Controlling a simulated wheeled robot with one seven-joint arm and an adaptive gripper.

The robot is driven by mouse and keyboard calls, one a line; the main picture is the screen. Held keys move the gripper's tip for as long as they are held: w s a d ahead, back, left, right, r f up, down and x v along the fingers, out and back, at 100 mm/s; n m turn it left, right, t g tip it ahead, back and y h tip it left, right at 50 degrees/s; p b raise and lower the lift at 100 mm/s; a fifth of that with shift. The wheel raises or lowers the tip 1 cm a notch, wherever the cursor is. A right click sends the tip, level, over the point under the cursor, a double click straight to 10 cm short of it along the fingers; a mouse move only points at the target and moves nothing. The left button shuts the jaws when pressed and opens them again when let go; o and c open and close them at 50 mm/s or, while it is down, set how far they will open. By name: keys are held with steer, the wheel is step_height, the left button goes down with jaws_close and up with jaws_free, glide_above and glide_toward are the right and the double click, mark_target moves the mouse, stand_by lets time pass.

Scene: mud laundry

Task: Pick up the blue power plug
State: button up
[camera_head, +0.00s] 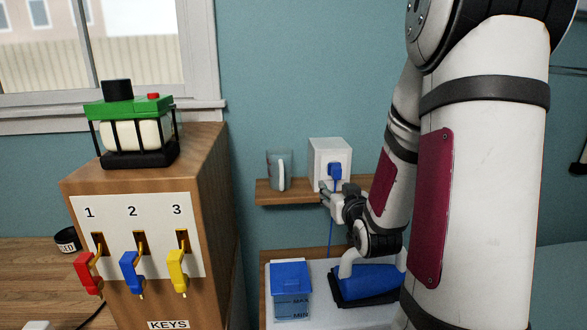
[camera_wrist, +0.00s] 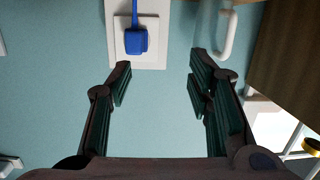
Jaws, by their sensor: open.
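The blue power plug (camera_head: 335,172) sits in a white wall socket box (camera_head: 327,152) above a small wooden shelf. A blue cord hangs below the plug. In the wrist view the plug (camera_wrist: 136,40) shows against the white socket plate (camera_wrist: 153,52) near the top. My gripper (camera_head: 332,196) is just below the plug in the head view. In the wrist view my gripper's fingers (camera_wrist: 160,76) are apart and empty. The plug lies beyond the left fingertip, outside the middle of the gap. The fingers do not appear to touch it.
A glass mug (camera_head: 279,171) stands on the shelf (camera_head: 288,197) left of the socket; its white handle (camera_wrist: 229,35) shows in the wrist view. Below are a blue iron (camera_head: 366,284) and a blue-lidded water container (camera_head: 291,290). A wooden key cabinet (camera_head: 213,190) stands at left.

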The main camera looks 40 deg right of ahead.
mark_target(338, 169)
steer(key=shift+m+t+h, duration=0.3)
steer(key=shift+m+h, duration=0.2)
steer(key=shift+h, duration=0.2)
steer(key=w+d, duration=0.1)
steer(key=d, duration=0.1)
steer(key=w+d, duration=0.4)
steer(key=d, duration=0.1)
steer(key=shift+w+f+p, duration=0.1)
steer(key=shift+p, duration=0.3)
steer(key=x, duration=0.2)
steer(key=p+x, duration=0.1)
steer(key=x, duration=0.1)
steer(key=shift+d+r, duration=0.2)
steer(key=shift+r, duration=0.15)
steer(key=shift+w+d+f, duration=0.1)
steer(key=shift+w+d, duration=0.15)
steer(key=shift+w, duration=0.15)
jaws_close()
